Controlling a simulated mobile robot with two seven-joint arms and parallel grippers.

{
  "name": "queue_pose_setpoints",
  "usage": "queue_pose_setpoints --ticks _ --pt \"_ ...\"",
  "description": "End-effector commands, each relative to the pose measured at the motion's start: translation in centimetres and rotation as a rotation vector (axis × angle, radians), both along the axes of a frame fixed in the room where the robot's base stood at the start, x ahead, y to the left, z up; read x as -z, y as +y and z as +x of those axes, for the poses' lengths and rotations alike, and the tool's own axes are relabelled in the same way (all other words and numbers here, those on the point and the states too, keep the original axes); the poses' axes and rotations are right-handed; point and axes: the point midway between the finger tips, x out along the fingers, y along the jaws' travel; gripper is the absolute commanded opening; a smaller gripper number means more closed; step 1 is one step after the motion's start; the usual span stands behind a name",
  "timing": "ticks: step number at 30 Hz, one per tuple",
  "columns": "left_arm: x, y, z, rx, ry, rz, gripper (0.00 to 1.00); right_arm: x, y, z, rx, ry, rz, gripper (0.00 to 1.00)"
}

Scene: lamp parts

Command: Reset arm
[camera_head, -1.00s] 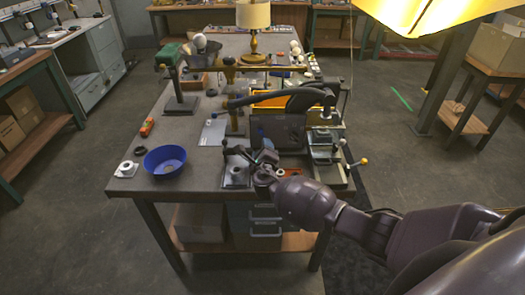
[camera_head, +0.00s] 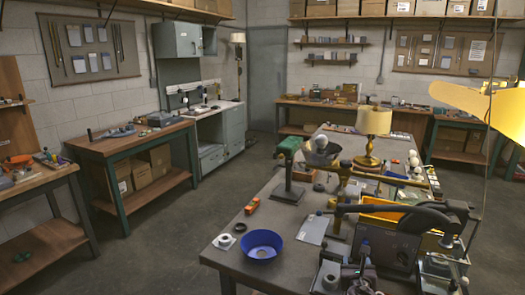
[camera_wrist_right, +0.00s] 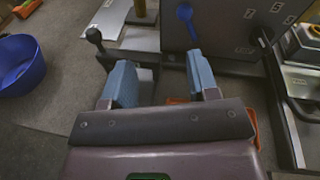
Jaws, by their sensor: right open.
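My right gripper (camera_wrist_right: 161,80) is open and empty in the right wrist view, its two blue-padded fingers apart above the workbench. In the head view it is near the bottom edge, hard to tell from the fixtures there. My left gripper is not in view. A brass table lamp with a cream shade (camera_head: 374,121) stands upright toward the back of the workbench. A grey cone-shaped piece with a white ball (camera_head: 321,150) sits near the green-topped stand (camera_head: 289,147). Several white bulbs (camera_head: 413,160) lie right of the lamp.
A blue bowl (camera_head: 262,244) stands at the bench's left front; it also shows in the wrist view (camera_wrist_right: 20,65). An orange item (camera_head: 252,205) lies behind it. A dark box (camera_head: 388,249) and a black-knobbed lever (camera_wrist_right: 94,37) are close to my right gripper. A lit yellow shade (camera_head: 497,111) hangs at right.

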Motion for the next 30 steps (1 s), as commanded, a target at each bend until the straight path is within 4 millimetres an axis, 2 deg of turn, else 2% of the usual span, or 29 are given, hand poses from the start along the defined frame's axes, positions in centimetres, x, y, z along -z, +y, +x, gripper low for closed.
queue_pose_setpoints --ticks 4,8,14,20,23,27,30 --pt "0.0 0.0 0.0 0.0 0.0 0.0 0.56 -1.6 2.2 0.3 -0.003 -0.08 0.389 0.54" --pt "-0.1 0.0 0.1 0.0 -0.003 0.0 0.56 -2.0 4.0 -0.5 0.01 -0.12 0.752 0.54" --pt "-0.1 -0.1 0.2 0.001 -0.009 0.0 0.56 -1.5 6.4 -3.3 0.074 -0.146 1.342 0.54" --pt "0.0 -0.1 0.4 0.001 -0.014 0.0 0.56 -0.3 7.9 -8.0 0.215 -0.146 1.962 0.54" --pt "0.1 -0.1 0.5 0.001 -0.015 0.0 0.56 0.5 8.0 -11.2 0.327 -0.149 2.281 0.54" --pt "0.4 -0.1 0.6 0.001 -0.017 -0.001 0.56 1.7 7.4 -15.9 0.49 -0.174 2.636 0.54" --pt "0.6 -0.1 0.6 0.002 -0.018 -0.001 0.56 2.6 6.6 -19.3 0.597 -0.208 2.81 0.54"
